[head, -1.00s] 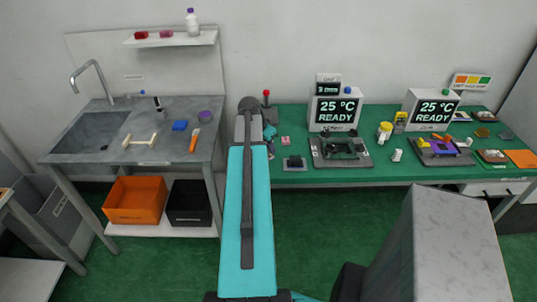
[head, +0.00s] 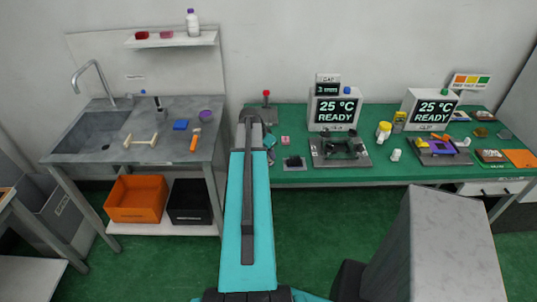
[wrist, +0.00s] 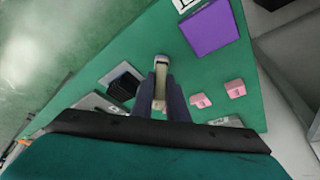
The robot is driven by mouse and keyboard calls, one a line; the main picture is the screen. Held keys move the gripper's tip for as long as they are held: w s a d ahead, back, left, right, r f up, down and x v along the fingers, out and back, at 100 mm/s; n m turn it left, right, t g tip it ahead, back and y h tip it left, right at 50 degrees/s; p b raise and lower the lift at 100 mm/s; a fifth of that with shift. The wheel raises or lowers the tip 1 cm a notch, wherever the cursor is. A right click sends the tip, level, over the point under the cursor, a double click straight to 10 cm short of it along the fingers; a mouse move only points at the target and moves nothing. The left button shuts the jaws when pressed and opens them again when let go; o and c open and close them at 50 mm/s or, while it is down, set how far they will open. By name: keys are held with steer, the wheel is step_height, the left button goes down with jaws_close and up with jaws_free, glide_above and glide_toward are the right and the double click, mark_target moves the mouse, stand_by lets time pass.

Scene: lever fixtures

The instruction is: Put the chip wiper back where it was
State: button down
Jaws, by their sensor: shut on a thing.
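My gripper (wrist: 160,98) is shut on a small pale beige piece with a grey end, which looks like the chip wiper (wrist: 161,70). It shows between the two dark fingers in the wrist view, over the green bench top (wrist: 125,55). Its lower part is hidden by the fingers, and I cannot tell whether it touches the bench. In the head view my arm hides the gripper and the held piece.
A purple square (wrist: 209,28) and two pink blocks (wrist: 200,101) lie right of my gripper in the wrist view. A dark ribbed piece (wrist: 123,85) lies left. In the head view a red-topped lever (head: 266,97) stands behind my arm, and a heater station (head: 338,150) stands right.

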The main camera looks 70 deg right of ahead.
steer(key=shift+f, duration=0.2)
steer(key=c, duration=1.7)
jaws_free()
steer(key=shift+r, duration=0.1)
steer(key=shift+c, duration=0.2)
steer(key=b+v, duration=0.3)
steer(key=v, duration=0.9)
steer(key=shift+r, duration=0.15)
